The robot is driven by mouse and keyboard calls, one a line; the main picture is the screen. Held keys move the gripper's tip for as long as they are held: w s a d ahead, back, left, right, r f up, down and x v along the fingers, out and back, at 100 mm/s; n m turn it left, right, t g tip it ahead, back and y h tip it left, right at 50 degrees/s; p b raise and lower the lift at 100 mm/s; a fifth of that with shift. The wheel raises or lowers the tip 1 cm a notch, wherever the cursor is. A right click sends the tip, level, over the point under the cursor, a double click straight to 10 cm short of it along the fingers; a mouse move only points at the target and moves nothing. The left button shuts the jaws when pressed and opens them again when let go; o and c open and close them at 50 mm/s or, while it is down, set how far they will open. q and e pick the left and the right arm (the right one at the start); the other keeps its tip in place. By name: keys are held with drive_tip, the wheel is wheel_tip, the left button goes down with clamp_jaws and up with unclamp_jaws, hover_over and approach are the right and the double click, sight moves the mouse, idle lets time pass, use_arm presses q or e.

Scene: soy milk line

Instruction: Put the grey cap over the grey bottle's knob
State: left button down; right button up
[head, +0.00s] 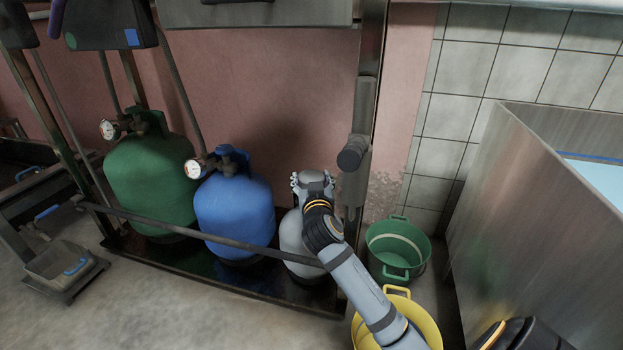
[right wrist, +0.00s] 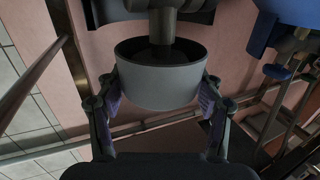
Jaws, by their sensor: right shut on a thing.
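The grey bottle (head: 290,232) stands at the right end of the rack, partly hidden behind my right arm. My right gripper (head: 313,184) is at the top of this bottle. In the right wrist view my right gripper (right wrist: 158,95) is shut on the grey cap (right wrist: 158,88), a short wide cup with one finger on each side. A dark stem (right wrist: 160,25), apparently the bottle's knob, runs into the cap's open end. How deep it sits, and whether it touches the cap, I cannot tell. My left gripper is not in view.
A blue bottle (head: 235,215) and a green bottle (head: 150,180), both with gauges, stand to the left. A rail (head: 215,238) crosses in front of the bottles. A green bucket (head: 412,243) and a yellow bucket (head: 427,318) stand at right, beside a steel tank (head: 540,200).

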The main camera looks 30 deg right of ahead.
drive_tip(key=shift+f+b, duration=0.4)
drive_tip(key=shift+f, duration=0.2)
drive_tip(key=o, duration=1)
wheel_tip(320, 180, up, 10)
drive_tip(key=shift+r, duration=0.1)
idle(0.5)
